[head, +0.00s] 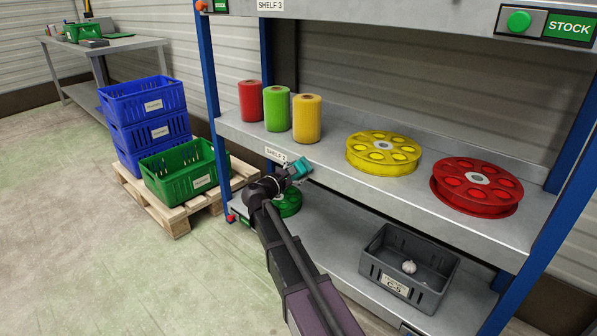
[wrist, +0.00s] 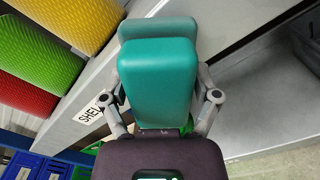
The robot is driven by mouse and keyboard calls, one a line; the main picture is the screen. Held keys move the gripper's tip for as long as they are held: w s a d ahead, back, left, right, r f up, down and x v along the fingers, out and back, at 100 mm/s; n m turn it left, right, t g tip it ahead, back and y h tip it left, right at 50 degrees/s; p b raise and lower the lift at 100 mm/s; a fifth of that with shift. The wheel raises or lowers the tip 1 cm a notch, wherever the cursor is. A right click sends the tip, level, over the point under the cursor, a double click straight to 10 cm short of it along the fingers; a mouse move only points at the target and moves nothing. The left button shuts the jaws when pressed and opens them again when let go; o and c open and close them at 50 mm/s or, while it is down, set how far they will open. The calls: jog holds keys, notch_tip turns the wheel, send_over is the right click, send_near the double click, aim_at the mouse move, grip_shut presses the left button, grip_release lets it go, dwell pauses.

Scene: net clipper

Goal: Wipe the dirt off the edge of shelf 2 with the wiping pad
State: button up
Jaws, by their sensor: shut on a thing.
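My gripper (head: 290,175) is shut on the teal wiping pad (head: 301,167) at the front edge of shelf 2 (head: 360,187), just right of the shelf's label (head: 276,155). In the wrist view the wiping pad (wrist: 157,85) fills the middle between the fingers of my gripper (wrist: 163,100) and hides part of the shelf edge behind it. The label (wrist: 90,112) shows to its left there. I cannot tell whether the pad touches the edge. No dirt can be made out on the visible edge.
Below are a green object (head: 288,204) and a grey crate (head: 372,262). Blue upright (head: 211,80) and crates on a pallet (head: 175,220) are left.

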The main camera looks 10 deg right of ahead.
jog(key=shift+v, duration=2.95)
jog(key=shift+v, duration=1.45)
jog(key=shift+r, duration=0.1)
